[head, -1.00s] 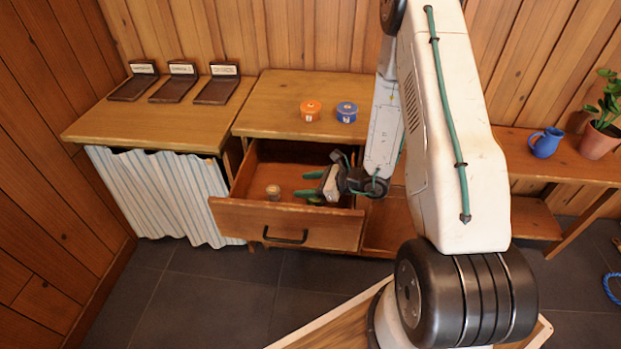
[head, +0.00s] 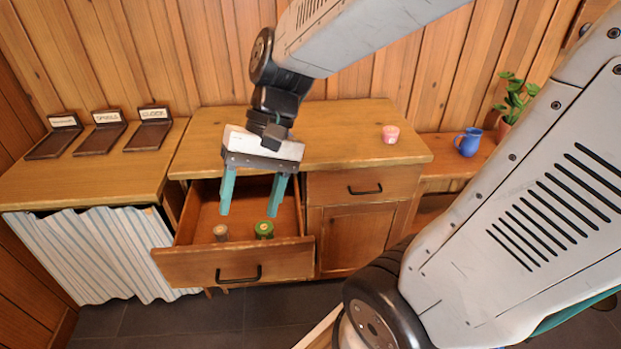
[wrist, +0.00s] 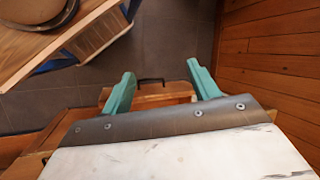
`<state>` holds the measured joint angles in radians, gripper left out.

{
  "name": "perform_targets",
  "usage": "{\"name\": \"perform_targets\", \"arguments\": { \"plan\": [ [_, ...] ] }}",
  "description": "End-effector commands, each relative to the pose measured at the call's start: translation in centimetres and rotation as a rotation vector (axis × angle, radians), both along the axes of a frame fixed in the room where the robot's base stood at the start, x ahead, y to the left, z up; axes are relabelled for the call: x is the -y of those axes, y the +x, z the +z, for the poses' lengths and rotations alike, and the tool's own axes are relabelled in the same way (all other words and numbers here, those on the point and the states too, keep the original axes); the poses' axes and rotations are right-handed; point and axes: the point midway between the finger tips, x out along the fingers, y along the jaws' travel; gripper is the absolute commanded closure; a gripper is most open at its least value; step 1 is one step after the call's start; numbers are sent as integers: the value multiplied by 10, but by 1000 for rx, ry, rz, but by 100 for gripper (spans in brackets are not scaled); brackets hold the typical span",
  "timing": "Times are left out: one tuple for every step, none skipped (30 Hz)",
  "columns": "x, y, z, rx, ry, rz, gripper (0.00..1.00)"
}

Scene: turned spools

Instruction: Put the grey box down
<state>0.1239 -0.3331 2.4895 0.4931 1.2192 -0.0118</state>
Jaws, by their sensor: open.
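My gripper (head: 248,213) is open, with its two teal fingers apart and pointing down above the open drawer (head: 192,262). Nothing shows between the fingers, and the wrist view also shows them apart and empty (wrist: 159,71). No grey box can be made out in any view. In the drawer stand a small beige-brown spool (head: 220,233) and a green spool (head: 265,230), both below the fingertips and apart from them.
A pink spool (head: 390,134) stands on the cabinet top (head: 345,140). Three small dark stands with labels, one of them this stand (head: 98,137), are on the left counter (head: 80,185). A blue mug (head: 467,142) and a potted plant (head: 512,105) are at right.

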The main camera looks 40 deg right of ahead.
Motion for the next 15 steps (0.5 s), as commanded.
{"name": "perform_targets", "arguments": {
  "plan": [
    [6, -14, 9, 57, -71, 62, 40],
    [11, -22, 13, 85, -114, 94, 40],
    [17, -31, 18, 121, -170, 134, 40],
    [22, -37, 21, 147, -210, 161, 40],
    [27, -42, 24, 171, -249, 186, 40],
    [34, -49, 28, 202, -296, 214, 40],
    [38, -53, 31, 221, -329, 232, 40],
    [42, -57, 33, 240, -358, 248, 40],
    [47, -60, 36, 261, -392, 266, 40],
    [50, -63, 38, 274, -414, 276, 40],
    [53, -65, 39, 285, -433, 285, 40],
    [57, -67, 41, 296, -453, 294, 40],
    [58, -68, 42, 302, -463, 298, 40],
    [60, -69, 42, 306, -471, 303, 40],
    [61, -70, 43, 309, -478, 305, 40]
  ]
}}
